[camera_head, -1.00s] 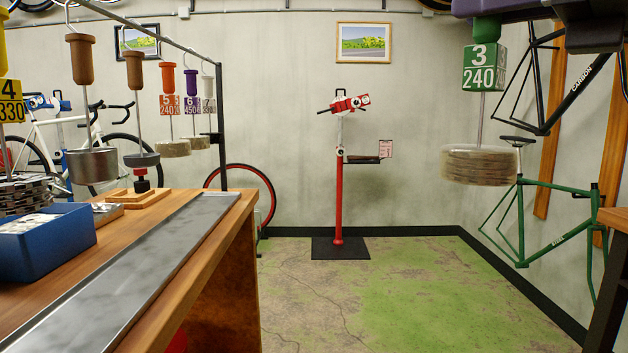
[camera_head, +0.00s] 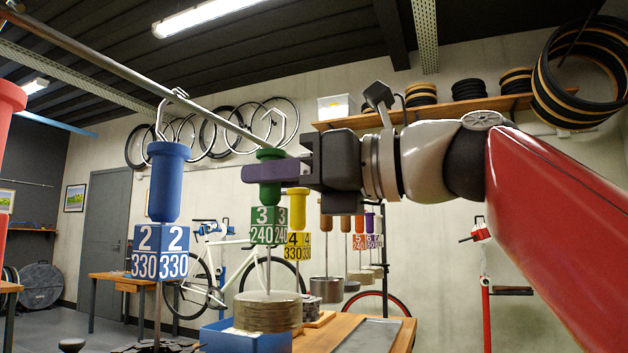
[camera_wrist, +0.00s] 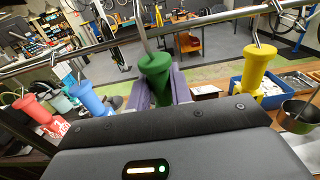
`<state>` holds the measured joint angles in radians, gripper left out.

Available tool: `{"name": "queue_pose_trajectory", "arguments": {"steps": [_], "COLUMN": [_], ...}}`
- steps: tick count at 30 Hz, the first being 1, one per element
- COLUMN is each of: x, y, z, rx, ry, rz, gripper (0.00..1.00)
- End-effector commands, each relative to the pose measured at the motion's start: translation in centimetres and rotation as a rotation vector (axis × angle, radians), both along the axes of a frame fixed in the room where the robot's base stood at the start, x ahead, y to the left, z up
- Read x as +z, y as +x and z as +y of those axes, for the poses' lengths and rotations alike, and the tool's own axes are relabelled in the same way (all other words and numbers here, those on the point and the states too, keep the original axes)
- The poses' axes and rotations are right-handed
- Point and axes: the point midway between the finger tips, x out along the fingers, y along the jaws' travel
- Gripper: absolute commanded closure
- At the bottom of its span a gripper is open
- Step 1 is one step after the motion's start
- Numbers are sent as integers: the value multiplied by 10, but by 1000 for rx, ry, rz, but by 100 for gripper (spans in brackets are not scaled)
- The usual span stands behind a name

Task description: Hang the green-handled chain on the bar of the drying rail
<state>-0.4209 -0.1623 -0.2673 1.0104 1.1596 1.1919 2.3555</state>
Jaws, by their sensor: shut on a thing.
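The green-handled chain has a green handle (camera_head: 270,192), a green tag (camera_head: 265,226) marked 3 and 240, and a pale coil (camera_head: 268,312) hanging below. My gripper (camera_head: 258,173) is shut on the green handle, just under the bar (camera_head: 110,66) of the drying rail. In the wrist view, the handle (camera_wrist: 157,68) sits between purple fingers and its metal hook rises across the bar (camera_wrist: 215,18). I cannot tell whether the hook rests on the bar. The chain hangs upright between the blue-handled chain (camera_head: 168,185) and the yellow-handled chain (camera_head: 297,205).
Brown, orange and purple-handled chains hang farther along the rail. A red handle (camera_wrist: 32,112) is left of the blue one in the wrist view. A blue box (camera_head: 245,342) stands on the workbench (camera_head: 400,335) below. A shelf (camera_head: 440,108) with tyres is on the back wall.

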Motion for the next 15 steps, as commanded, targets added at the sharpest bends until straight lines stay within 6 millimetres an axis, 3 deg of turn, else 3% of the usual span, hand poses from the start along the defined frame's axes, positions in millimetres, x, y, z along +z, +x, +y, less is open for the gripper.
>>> {"name": "queue_pose_trajectory", "arguments": {"steps": [9,15], "x": [-1,-16], "y": [12,11], "z": [30,29], "rx": [3,1], "ry": [1,2], "rz": [0,0], "gripper": [100,100]}}
